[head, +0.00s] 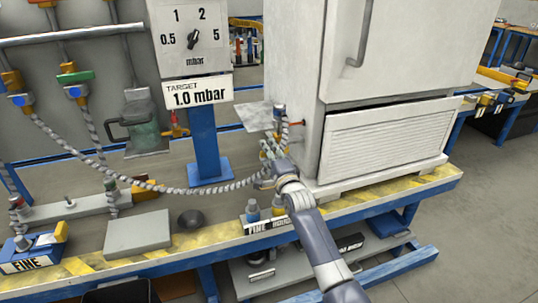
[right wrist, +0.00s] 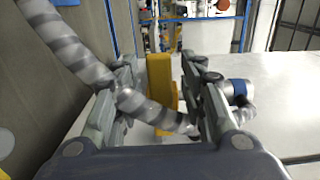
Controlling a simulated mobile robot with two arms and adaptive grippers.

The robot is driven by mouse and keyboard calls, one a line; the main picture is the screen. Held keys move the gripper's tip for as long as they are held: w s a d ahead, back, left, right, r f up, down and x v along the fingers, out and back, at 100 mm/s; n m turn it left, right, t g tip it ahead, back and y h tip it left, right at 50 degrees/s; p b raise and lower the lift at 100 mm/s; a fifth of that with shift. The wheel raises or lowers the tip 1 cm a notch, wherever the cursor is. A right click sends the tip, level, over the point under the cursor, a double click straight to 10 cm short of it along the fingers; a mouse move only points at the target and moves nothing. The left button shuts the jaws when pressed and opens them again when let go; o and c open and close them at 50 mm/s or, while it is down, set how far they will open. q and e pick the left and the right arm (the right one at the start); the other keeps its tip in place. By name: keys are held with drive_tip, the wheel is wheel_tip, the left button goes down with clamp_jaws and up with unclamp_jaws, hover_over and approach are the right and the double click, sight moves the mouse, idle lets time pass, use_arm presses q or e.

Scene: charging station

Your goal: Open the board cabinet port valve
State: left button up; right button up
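The white cabinet (head: 385,60) stands on the bench. My right gripper (head: 268,150) is beside its left side, near a small port fitting (head: 279,112). In the right wrist view the right gripper (right wrist: 160,80) is open, with a yellow handle (right wrist: 160,72) between its fingers and narrow gaps beside it. A grey striped hose (right wrist: 85,70) crosses in front of the fingers. A blue-banded fitting (right wrist: 237,91) is right of them. On the left wall, an orange-handled valve (head: 12,80) and a green-handled valve (head: 75,77) have blue bodies. My left gripper is not in view.
A dial board (head: 190,38) over a "1.0 mbar" sign stands on a blue post. The striped hose (head: 160,188) droops across the bench.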

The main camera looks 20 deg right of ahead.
clamp_jaws()
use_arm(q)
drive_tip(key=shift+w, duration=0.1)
use_arm(e)
drive_tip(key=shift+f+n, duration=0.15)
drive_tip(key=shift+n, duration=0.15)
drive_tip(key=f+n+p, duration=0.1)
drive_tip(key=n, duration=0.1)
drive_tip(key=shift+d+f+n, duration=0.1)
drive_tip(key=shift+f+n, duration=0.05)
drive_tip(key=shift+n, duration=0.15)
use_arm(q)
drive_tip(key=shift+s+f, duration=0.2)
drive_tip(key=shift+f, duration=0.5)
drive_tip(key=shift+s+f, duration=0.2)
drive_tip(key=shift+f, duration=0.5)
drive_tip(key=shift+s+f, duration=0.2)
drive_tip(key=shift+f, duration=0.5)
use_arm(e)
drive_tip(key=d+f+n, duration=0.4)
drive_tip(key=d+n, duration=0.1)
drive_tip(key=n, duration=0.9)
drive_tip(key=shift+d+n, duration=0.15)
drive_tip(key=shift+n, duration=0.25)
drive_tip(key=shift+w, duration=0.1)
